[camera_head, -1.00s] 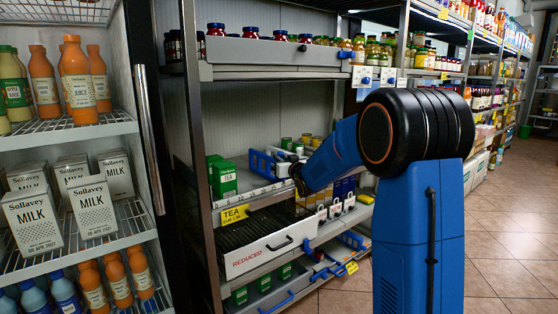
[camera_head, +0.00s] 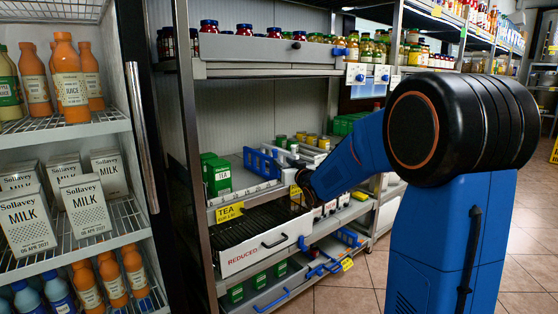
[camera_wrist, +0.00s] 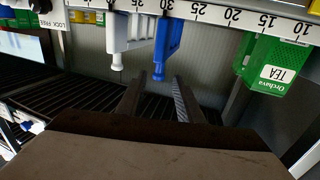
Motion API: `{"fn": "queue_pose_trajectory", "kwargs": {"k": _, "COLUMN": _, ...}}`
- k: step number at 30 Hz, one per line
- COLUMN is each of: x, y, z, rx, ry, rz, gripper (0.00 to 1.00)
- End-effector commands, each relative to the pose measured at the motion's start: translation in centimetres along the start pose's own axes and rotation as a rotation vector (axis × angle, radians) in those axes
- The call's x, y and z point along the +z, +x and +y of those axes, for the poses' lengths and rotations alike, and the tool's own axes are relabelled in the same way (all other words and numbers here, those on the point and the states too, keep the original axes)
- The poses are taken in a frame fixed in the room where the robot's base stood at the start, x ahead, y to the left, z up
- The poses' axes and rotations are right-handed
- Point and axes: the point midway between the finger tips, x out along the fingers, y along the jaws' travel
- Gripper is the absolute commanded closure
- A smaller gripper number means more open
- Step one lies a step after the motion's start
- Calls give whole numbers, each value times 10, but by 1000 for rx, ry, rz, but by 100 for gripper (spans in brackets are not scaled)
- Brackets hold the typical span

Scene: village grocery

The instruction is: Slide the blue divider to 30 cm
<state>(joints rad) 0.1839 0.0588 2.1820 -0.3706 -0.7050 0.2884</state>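The blue divider (camera_head: 262,163) stands on the tea shelf, right of the green tea boxes. In the wrist view, which shows the shelf upside down, the blue divider (camera_wrist: 168,42) hangs in the picture by the 30 mark on the scale rail (camera_wrist: 215,12), between 30 and 25; the exact reading is unclear. A white divider part (camera_wrist: 122,40) with a knob is beside it, near 35. My gripper (camera_wrist: 157,82) is open and empty, its fingers apart, with the blue divider's tip just above the gap in the picture. Contact cannot be told. In the head view my gripper (camera_head: 303,182) is partly hidden.
Green tea boxes (camera_head: 217,176) stand left of the divider; one box (camera_wrist: 272,75) is close in the wrist view. A LOCK FREE label (camera_wrist: 84,17) is on the rail. A REDUCED drawer (camera_head: 262,245) sticks out below. A fridge door (camera_head: 141,135) is at left.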

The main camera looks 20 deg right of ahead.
Motion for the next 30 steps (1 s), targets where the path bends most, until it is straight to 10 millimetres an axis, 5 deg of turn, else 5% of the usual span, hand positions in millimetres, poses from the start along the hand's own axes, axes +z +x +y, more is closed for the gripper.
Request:
{"fn": "queue_pose_trajectory", "kwargs": {"k": 13, "x": -1, "y": -72, "z": 1, "rx": 1, "ry": 0, "rz": 1, "gripper": 67}}
{"fn": "queue_pose_trajectory", "kwargs": {"k": 30, "x": 0, "y": -82, "z": 0, "rx": 0, "ry": -1, "rz": 0, "gripper": 67}}
